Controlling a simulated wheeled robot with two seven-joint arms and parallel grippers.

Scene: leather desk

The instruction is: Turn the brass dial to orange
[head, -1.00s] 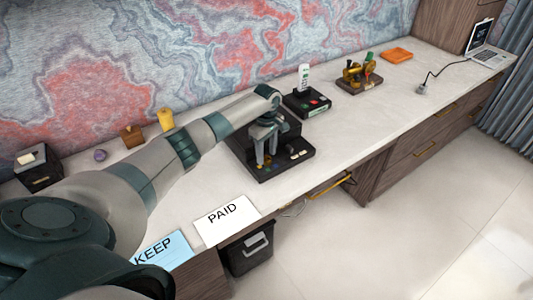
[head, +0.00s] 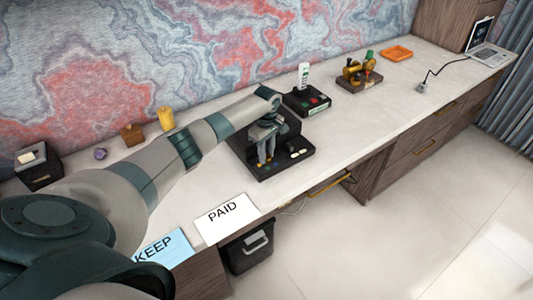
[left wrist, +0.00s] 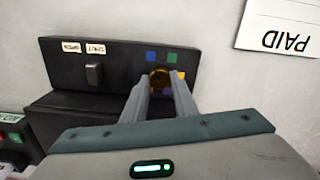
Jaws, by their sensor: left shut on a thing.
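The brass dial (left wrist: 160,78) is on a black panel (left wrist: 113,62) in the left wrist view. My left gripper (left wrist: 161,84) is shut on the dial, one finger on each side. I cannot tell which square the dial points to. In the head view my left gripper (head: 265,158) reaches down onto the black device (head: 285,160) and hides most of the dial. My right gripper is not in view.
A dark switch (left wrist: 94,74) with labels above it is on the same panel. A PAID card (head: 225,217) and a blue KEEP card (head: 165,250) lie near the desk's front edge. A black box with a handset (head: 306,100) stands behind the device.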

